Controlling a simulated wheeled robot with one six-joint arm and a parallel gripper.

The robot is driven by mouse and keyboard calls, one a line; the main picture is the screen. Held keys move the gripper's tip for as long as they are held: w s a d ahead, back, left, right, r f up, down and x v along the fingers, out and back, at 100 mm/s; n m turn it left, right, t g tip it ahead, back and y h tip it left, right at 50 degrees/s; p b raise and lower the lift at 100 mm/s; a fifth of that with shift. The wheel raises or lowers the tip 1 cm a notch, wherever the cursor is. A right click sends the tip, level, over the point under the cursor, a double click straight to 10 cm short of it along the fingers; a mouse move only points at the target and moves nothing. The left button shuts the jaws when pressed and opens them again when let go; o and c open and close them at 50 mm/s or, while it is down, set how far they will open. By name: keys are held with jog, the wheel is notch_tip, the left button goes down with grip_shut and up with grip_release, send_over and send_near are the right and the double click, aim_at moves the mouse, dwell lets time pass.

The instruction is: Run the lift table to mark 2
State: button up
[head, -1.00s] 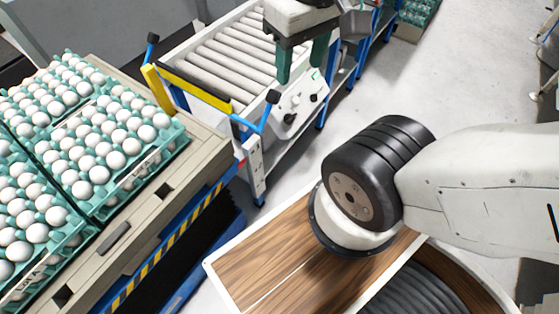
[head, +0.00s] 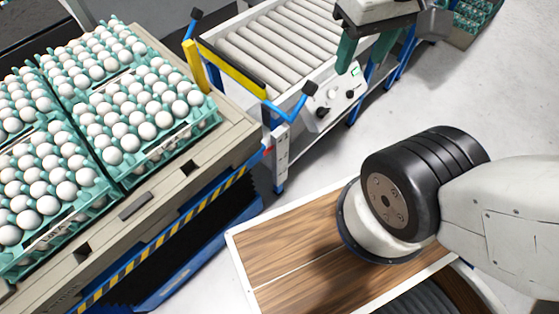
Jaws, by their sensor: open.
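The lift table (head: 205,200) stands at the left, blue with a yellow-and-black striped edge. It bears a grey-beige pallet (head: 185,165) with green trays (head: 170,147) full of white eggs.
A roller conveyor (head: 275,45) lies behind the lift table, with a yellow bar (head: 232,70) and blue handles at its near end. More green trays (head: 472,20) stand at the top right. The grey floor (head: 490,90) on the right is clear.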

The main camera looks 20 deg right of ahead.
grip_shut()
dwell(1.5)
